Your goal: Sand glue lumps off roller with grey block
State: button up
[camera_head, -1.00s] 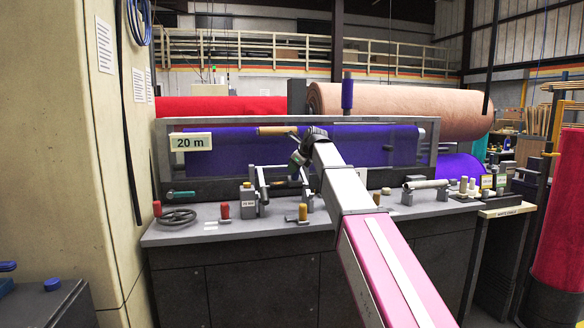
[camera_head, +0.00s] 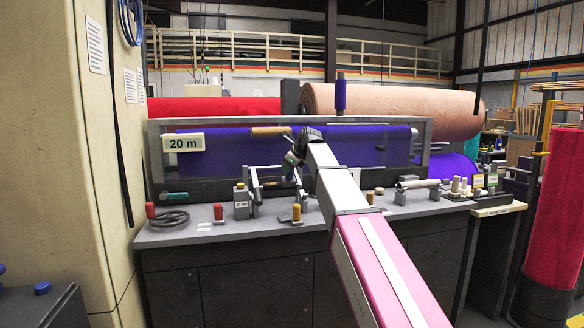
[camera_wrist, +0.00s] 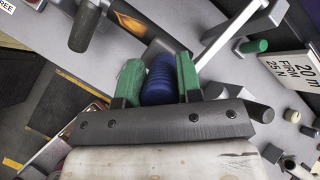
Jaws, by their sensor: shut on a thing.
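My gripper (camera_wrist: 160,75) has two green fingers and is shut on a dark blue ribbed piece, like a grip or knob (camera_wrist: 160,85). In the head view my gripper (camera_head: 291,162) hangs over the back of the grey bench, among pale bars, mostly hidden by my wrist. A pale roller (camera_head: 418,183) lies across low supports on the bench, right of my arm and apart from my gripper. Glue lumps are too small to tell. I cannot pick out the grey block with certainty.
The front bench strip is mostly clear.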

jog(key=shift+s+a+f, duration=0.1)
jog(key=shift+s+a, duration=0.15)
jog(key=shift+a, duration=0.5)
jog(key=shift+d, duration=0.1)
jog(key=shift+w+d, duration=0.1)
jog(key=shift+d, duration=0.05)
jog(key=shift+d, duration=0.1)
jog(key=shift+s+d+r, duration=0.1)
jog(key=shift+s+r, duration=0.2)
jog(key=shift+r, duration=0.45)
jog(key=shift+r, duration=0.15)
jog(key=r, duration=0.1)
jog(key=s+r, duration=0.2)
jog(key=r, duration=0.1)
jog(key=shift+d+r, duration=0.1)
jog(key=shift+d, duration=0.2)
